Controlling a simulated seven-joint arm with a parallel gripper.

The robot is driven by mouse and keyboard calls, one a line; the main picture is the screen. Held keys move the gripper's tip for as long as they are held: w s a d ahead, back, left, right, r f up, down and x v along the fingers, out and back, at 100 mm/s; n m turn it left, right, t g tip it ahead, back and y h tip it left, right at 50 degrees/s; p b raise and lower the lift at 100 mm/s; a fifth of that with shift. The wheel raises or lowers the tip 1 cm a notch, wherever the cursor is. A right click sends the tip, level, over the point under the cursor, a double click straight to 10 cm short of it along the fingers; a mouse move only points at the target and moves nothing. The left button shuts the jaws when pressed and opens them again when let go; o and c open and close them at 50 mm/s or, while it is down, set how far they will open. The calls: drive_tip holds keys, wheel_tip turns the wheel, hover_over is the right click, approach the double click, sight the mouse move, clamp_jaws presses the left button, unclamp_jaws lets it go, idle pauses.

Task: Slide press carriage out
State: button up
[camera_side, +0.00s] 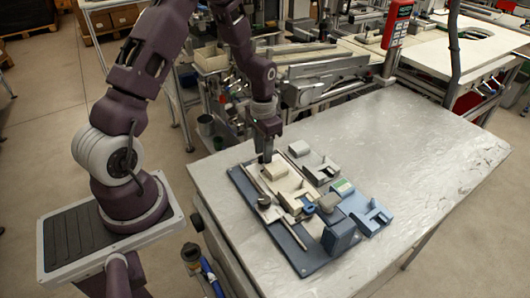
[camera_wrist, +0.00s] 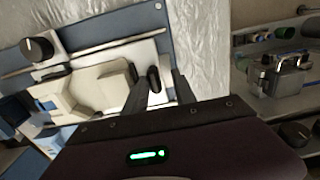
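The press fixture stands on a blue base plate (camera_side: 313,263) on the table. A cream carriage block (camera_side: 275,173) sits toward its far left end; it also shows in the wrist view (camera_wrist: 98,88). My gripper (camera_side: 266,160) points down at the far end of that block. In the wrist view, my gripper (camera_wrist: 160,92) has its fingers apart around a small dark upright peg (camera_wrist: 153,78) beside the block. I see gaps between peg and fingers; contact cannot be told. The fingers hide part of the pale surface below.
A round dark knob (camera_wrist: 37,49) stands beside a long rail; it shows in the side view (camera_side: 264,201). A blue upright block (camera_side: 340,237) stands at the near end, and a light-blue unit (camera_side: 366,212) lies right. The table's right side (camera_side: 420,150) is clear.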

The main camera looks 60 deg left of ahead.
drive_tip(key=shift+d, duration=0.1)
wheel_tip(320, 180, up, 7)
drive_tip(key=shift+r, duration=0.1)
idle(0.4)
drive_tip(key=s+d+r+t, duration=0.25)
drive_tip(key=d+r, duration=0.25)
drive_tip(key=r, duration=0.5)
drive_tip(key=s+d+r+t, duration=0.1)
drive_tip(key=s+d+r, duration=0.3)
drive_tip(key=s, duration=0.4)
drive_tip(key=s+d+r+t, duration=0.2)
drive_tip(key=s+d+r, duration=0.2)
drive_tip(key=s, duration=0.5)
drive_tip(key=shift+s+d+r, duration=0.25)
drive_tip(key=shift+d+r, duration=0.1)
drive_tip(key=shift+r, duration=0.4)
drive_tip(key=shift+o, duration=0.4)
